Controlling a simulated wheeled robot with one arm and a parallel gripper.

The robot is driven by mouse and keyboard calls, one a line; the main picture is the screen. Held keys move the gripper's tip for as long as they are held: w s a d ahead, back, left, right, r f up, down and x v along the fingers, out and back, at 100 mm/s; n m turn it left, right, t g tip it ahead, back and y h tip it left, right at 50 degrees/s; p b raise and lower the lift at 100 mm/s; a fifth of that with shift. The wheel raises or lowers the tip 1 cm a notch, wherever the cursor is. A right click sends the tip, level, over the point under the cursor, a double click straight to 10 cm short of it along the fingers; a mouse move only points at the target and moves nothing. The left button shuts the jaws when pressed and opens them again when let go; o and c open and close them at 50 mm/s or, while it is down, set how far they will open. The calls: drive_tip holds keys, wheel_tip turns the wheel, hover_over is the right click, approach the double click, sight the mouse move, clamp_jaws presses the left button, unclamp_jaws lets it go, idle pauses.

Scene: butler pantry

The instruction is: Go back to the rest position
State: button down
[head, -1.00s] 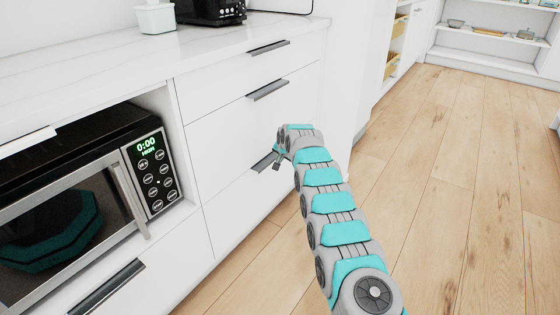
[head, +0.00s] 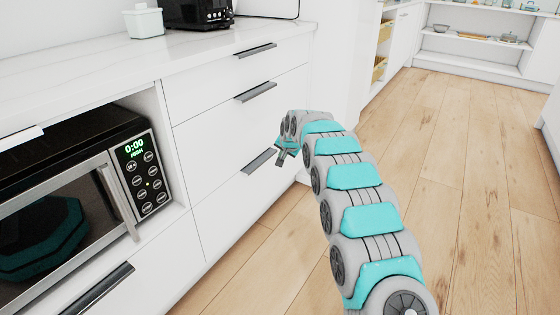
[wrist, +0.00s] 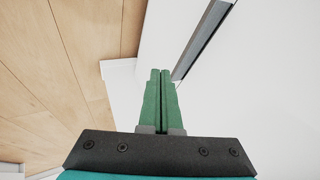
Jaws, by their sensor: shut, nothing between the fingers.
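My gripper (head: 281,164) is at the end of my raised arm, in front of the white drawer unit, near the lowest visible drawer handle (head: 260,160) in the head view. In the wrist view my gripper (wrist: 160,72) shows its two green fingers pressed together, with nothing between them. The dark handle (wrist: 205,38) runs just beyond and to the right of the fingertips. I cannot tell whether they touch the drawer front.
A microwave (head: 75,200) sits in an open niche at the left, its display lit. A white canister (head: 144,21) and a black appliance (head: 197,13) stand on the counter (head: 60,75). The wooden floor (head: 470,190) at the right is clear.

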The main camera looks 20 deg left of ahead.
drive_tip(key=s+d+r+g+h, duration=0.1)
drive_tip(key=s+d+r, duration=0.2)
drive_tip(key=s+d, duration=0.5)
drive_tip(key=s+d+r+n+g+h, duration=0.1)
drive_tip(key=s+d+r, duration=0.3)
drive_tip(key=s+d, duration=0.4)
drive_tip(key=s+d+r+g+h, duration=0.1)
drive_tip(key=s+d+r, duration=0.2)
drive_tip(key=s+d, duration=0.55)
drive_tip(key=s+d+f+g, duration=0.1)
drive_tip(key=s+d, duration=0.3)
drive_tip(key=s, duration=0.8)
drive_tip(key=s+d+f+n+g, duration=0.1)
drive_tip(key=s+d, duration=0.3)
drive_tip(key=s, duration=0.9)
drive_tip(key=s+d+f+g+h, duration=0.1)
drive_tip(key=s+d+g, duration=0.2)
drive_tip(key=s, duration=1)
drive_tip(key=shift+s+d, duration=0.15)
drive_tip(key=shift+d, duration=0.85)
